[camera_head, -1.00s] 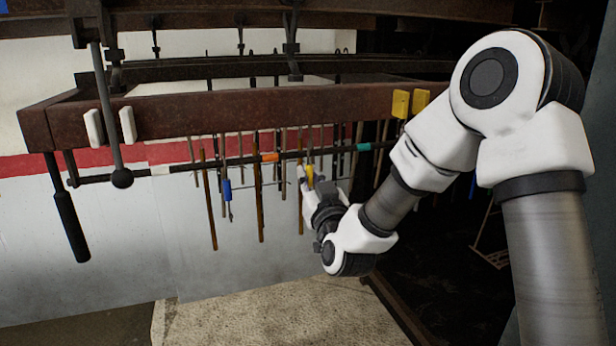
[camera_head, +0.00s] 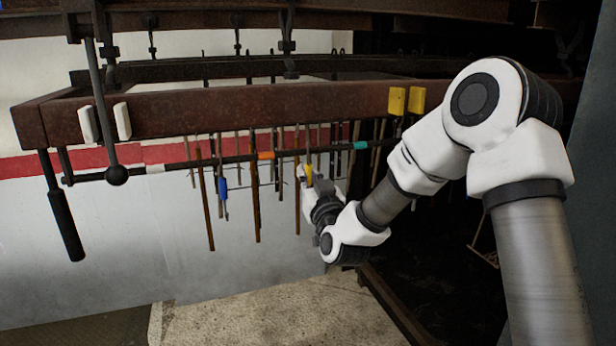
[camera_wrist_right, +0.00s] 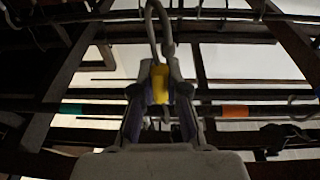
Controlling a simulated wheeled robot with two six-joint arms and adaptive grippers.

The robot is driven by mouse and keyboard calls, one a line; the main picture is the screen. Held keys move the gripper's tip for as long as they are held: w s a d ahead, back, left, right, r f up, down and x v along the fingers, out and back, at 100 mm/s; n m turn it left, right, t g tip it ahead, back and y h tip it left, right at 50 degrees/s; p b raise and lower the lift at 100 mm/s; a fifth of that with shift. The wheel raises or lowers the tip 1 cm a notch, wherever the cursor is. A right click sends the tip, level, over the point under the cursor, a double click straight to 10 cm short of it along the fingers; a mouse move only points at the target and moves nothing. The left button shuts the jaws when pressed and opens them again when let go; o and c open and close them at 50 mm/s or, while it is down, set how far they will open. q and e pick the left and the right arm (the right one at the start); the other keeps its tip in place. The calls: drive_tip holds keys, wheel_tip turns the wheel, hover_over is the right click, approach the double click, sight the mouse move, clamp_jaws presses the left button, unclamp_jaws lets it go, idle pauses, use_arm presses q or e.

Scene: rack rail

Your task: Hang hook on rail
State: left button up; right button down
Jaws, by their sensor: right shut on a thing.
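The hook has a yellow grip and a bent grey metal end. In the right wrist view its yellow grip (camera_wrist_right: 160,83) sits between my fingers, with the metal loop (camera_wrist_right: 152,22) above. My right gripper (camera_head: 309,180) is shut on the hook (camera_head: 307,171) just by the rail. The rail (camera_head: 225,160) is a thin dark rod with white, orange and teal bands; it also crosses behind the gripper in the wrist view (camera_wrist_right: 265,111). The gripper is between the orange and teal bands. Whether the hook touches the rail is unclear. My left gripper is out of view.
A blue-handled tool (camera_head: 223,188) and several thin brown rods (camera_head: 256,205) hang near the rail, left of the gripper. A rusty brown beam (camera_head: 250,108) runs above the rail. Yellow blocks (camera_head: 397,101) sit on its right part. A black handle (camera_head: 66,225) hangs at left.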

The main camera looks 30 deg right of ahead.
drive_tip(key=shift+f, duration=0.3)
drive_tip(key=c, duration=1.1)
unclamp_jaws()
drive_tip(key=v, duration=1.1)
drive_tip(key=shift+s+a, duration=0.15)
drive_tip(key=shift+s, duration=0.25)
